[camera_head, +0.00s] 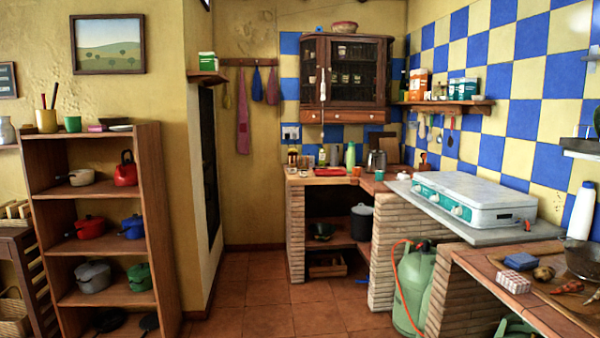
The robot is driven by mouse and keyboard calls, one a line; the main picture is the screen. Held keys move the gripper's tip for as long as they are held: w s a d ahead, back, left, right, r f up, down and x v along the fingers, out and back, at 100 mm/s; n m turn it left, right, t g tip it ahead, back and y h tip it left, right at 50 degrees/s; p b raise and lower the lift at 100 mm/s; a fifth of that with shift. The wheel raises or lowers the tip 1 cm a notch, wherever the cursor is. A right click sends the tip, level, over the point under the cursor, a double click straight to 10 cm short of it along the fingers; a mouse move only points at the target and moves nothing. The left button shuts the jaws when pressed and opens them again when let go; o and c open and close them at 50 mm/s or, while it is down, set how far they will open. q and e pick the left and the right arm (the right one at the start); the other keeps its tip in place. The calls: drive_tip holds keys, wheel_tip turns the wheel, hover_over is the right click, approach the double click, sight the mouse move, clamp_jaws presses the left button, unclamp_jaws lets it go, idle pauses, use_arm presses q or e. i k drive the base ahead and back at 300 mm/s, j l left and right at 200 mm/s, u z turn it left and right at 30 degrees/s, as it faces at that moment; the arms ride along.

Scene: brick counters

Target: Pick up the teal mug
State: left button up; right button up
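A small teal-green cup (72,124) stands upright on top of the wooden shelf unit at the left. It sits between a yellow pot with utensils and a small pink-purple box. It is too small to tell whether it has a handle. Neither of my grippers is in view.
The wooden shelf unit (153,215) holds several pots and kettles below. Brick counters (384,255) stand at the centre and right, with a stove (475,195) on top. A green gas bottle (414,285) stands beneath. The tiled floor (275,305) in the middle is clear.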

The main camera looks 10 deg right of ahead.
sight(380, 174)
drive_tip(key=i+l, duration=0.2)
drive_tip(key=i, duration=0.3)
drive_tip(key=i+l, duration=0.2)
drive_tip(key=i, duration=0.35)
drive_tip(key=i+l, duration=0.25)
drive_tip(key=i, duration=0.25)
drive_tip(key=i+l, duration=0.2)
drive_tip(key=i, duration=0.35)
drive_tip(key=i+l, duration=0.2)
drive_tip(key=i, duration=0.3)
drive_tip(key=i+l, duration=0.2)
drive_tip(key=i, duration=0.35)
